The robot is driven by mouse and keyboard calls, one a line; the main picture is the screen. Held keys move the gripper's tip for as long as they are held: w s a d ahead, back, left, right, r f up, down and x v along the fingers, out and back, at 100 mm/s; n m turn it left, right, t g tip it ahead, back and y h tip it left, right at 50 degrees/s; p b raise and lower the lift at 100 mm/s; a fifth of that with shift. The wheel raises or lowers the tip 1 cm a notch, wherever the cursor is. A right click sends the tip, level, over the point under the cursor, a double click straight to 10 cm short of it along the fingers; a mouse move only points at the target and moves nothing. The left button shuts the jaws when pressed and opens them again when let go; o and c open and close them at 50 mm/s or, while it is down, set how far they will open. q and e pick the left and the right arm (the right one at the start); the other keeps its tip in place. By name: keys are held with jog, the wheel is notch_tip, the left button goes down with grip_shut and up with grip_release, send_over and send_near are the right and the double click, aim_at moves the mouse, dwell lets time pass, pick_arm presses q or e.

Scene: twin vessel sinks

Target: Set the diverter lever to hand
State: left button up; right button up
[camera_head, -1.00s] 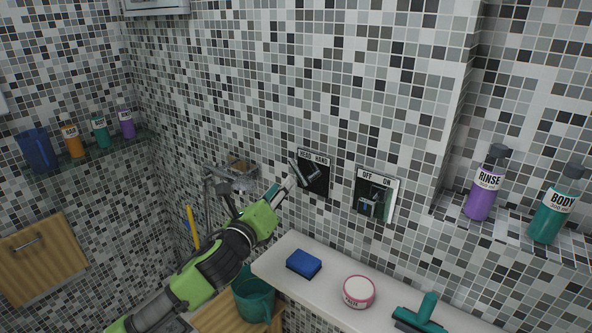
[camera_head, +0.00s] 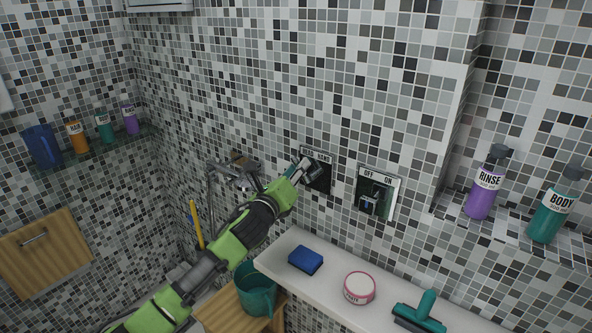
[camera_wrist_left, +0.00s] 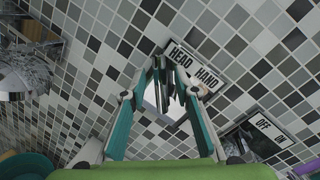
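The diverter is a dark square plate (camera_head: 319,184) on the tiled wall, under a white label (camera_wrist_left: 193,66) reading HEAD and HAND. My left gripper (camera_head: 304,165) is at the plate, its tips in front of the label and lever. In the left wrist view its two teal-and-grey fingers (camera_wrist_left: 170,82) converge, tips close together, just below the label. The grey lever is mostly hidden behind and beside the fingertips. I cannot tell its exact setting, or whether the fingers touch it. My right gripper is in neither view.
An OFF/ON valve plate (camera_head: 376,193) is just right of the diverter. Below, a white ledge (camera_head: 325,291) holds a blue sponge (camera_head: 306,260), a pink-rimmed jar (camera_head: 359,288) and a teal squeegee (camera_head: 421,314). A metal shower fitting (camera_head: 235,170) is to the left.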

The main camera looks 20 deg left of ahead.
pick_arm(q)
grip_shut()
jog(key=d+m, duration=0.1)
jog(key=m, duration=0.2)
jog(key=m+t+h+b, duration=0.1)
jog(key=m, duration=0.2)
jog(key=s+d+r+m+b, duration=0.1)
jog(key=m, duration=0.2)
jog(key=shift+d+m+t+h, duration=0.3)
jog(key=shift+m, duration=0.1)
jog(key=m, duration=0.2)
jog(key=d+m+h+b, duration=0.1)
jog(key=m, duration=0.1)
jog(key=shift+s+d+f+m+h, duration=0.1)
jog(key=shift+s+m+h, duration=0.1)
jog(key=shift+m+h, duration=0.1)
jog(key=shift+s+d+f+m+h+b, duration=0.15)
jog(key=shift+d+m+h+b, duration=0.15)
jog(key=shift+m, duration=0.8)
jog(key=shift+d+f+m+h+b, duration=0.2)
jog(key=shift+m+h+b, duration=0.25)
jog(key=shift+m, duration=0.65)
jog(key=shift+s+d+f+m+h+b, duration=0.1)
jog(key=shift+d+m+h+b, duration=0.2)
jog(key=shift+m, duration=0.8)
jog(key=shift+o, duration=1.2)
grip_release()
